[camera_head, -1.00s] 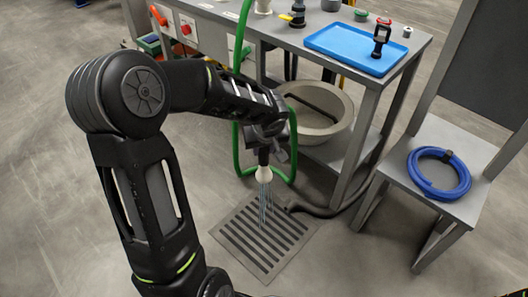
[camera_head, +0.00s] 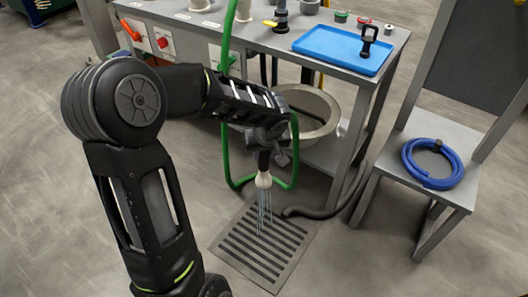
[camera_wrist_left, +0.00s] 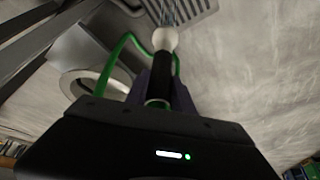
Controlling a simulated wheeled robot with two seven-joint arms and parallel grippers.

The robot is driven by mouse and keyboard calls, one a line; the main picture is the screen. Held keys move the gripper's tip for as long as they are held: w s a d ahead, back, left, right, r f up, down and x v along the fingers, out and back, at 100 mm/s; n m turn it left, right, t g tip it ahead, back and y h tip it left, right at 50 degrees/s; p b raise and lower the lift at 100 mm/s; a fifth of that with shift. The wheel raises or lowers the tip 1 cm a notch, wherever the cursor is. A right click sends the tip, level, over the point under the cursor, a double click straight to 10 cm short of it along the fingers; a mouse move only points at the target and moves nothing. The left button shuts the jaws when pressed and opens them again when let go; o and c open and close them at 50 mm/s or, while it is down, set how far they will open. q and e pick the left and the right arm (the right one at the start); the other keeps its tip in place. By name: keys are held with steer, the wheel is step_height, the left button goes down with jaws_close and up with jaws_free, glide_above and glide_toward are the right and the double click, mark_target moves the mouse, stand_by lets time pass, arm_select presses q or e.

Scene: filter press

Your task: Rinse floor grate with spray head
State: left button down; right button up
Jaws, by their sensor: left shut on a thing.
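The floor grate (camera_head: 264,246) is a square slotted metal plate set in the floor in front of the workbench. My left gripper (camera_head: 265,150) is shut on the spray head (camera_head: 263,180) and holds it above the grate, nozzle down. Thin streams of water fall from its pale nozzle onto the grate's slots. In the left wrist view the spray head (camera_wrist_left: 164,42) points away from the gripper, with its white tip over part of the grate (camera_wrist_left: 186,9). A green hose (camera_head: 224,150) loops down behind the gripper. My right gripper is not in view.
The workbench (camera_head: 385,48) carries a blue tray (camera_head: 328,48) with a black-handled item on it. A round basin (camera_head: 325,112) sits on its lower shelf. A chair (camera_head: 470,185) at right holds a coiled blue hose (camera_head: 410,165). A dark hose (camera_head: 325,212) runs beside the grate.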

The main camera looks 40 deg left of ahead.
arm_select(q)
steer(key=shift+r+p, duration=1.95)
steer(key=shift+r, duration=1.6)
